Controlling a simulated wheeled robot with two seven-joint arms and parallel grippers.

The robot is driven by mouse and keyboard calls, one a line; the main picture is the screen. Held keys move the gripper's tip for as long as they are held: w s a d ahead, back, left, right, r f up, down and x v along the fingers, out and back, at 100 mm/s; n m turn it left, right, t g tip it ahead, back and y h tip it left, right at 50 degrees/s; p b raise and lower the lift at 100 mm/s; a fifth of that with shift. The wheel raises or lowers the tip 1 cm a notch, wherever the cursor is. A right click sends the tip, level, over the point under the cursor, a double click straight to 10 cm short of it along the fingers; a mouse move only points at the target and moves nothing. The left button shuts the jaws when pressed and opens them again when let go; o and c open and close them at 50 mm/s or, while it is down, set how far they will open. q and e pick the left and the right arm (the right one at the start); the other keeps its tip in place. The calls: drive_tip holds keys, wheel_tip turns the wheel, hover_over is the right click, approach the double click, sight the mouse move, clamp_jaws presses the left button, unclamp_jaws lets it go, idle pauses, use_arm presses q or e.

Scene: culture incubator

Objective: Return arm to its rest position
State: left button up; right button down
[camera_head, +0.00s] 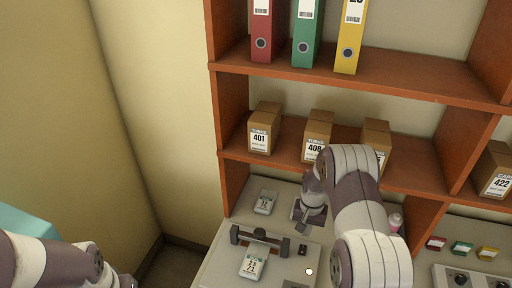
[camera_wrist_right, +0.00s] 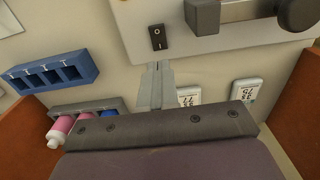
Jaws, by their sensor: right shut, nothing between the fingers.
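My right arm (camera_head: 360,205) reaches in from the bottom right and bends down over the bench. Its gripper (camera_head: 302,226) points down above the bench, beside the machine with the dark handle. In the right wrist view its fingers (camera_wrist_right: 157,85) are together with nothing between them. They appear near the black rocker switch (camera_wrist_right: 157,37); whether they touch anything is unclear. My left arm (camera_head: 50,264) shows only in part at the bottom left, and its fingertips are not visible.
A small display unit (camera_head: 265,202) lies behind. A blue rack (camera_wrist_right: 50,72) and a pink bottle (camera_wrist_right: 60,128) are close by. Shelves (camera_head: 300,70) with binders and boxes stand behind.

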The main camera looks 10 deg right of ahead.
drive_tip(key=shift+n, duration=0.3)
drive_tip(key=s, duration=0.2)
drive_tip(key=s+f, duration=0.1)
drive_tip(key=shift+a+g, duration=0.3)
drive_tip(key=shift+a, duration=0.1)
drive_tip(key=s+a+r+n+t+b, duration=0.1)
drive_tip(key=s+a+r+n+b, duration=0.1)
drive_tip(key=s+a+r, duration=0.3)
drive_tip(key=s+a+r+n+t+b, duration=0.1)
drive_tip(key=s+a+r+n+b, duration=0.2)
drive_tip(key=s, duration=0.9)
drive_tip(key=a+r+n, duration=0.1)
drive_tip(key=a+r, duration=0.2)
drive_tip(key=r, duration=0.1)
drive_tip(key=shift+a, duration=0.15)
drive_tip(key=shift+w, duration=0.1)
drive_tip(key=shift+r, duration=0.1)
